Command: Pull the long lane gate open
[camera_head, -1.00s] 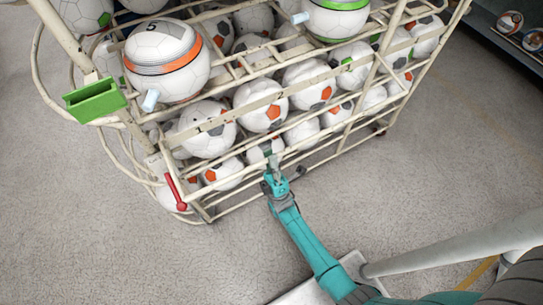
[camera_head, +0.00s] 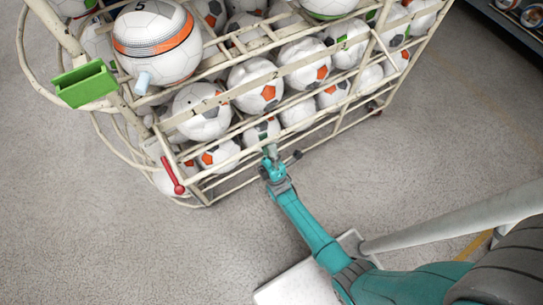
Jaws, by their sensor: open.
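The cream tubular ball rack (camera_head: 345,117) stands at the upper left to middle, with long rails across its front. I cannot tell for certain which rail is the long lane gate. A red lever (camera_head: 173,177) hangs on the rack's near left corner post. My gripper (camera_head: 270,152) is at the lower front rails, in front of a lower-row ball (camera_head: 262,131). It is open; its fingertips are small in view, and I cannot tell whether they touch a rail.
Several white balls with orange or grey patches (camera_head: 255,85) fill the rack's rows. A green open box (camera_head: 86,84) sticks out at its left. A large ball with an orange band (camera_head: 157,42) sits on top. Bare grey floor (camera_head: 90,240) lies in front.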

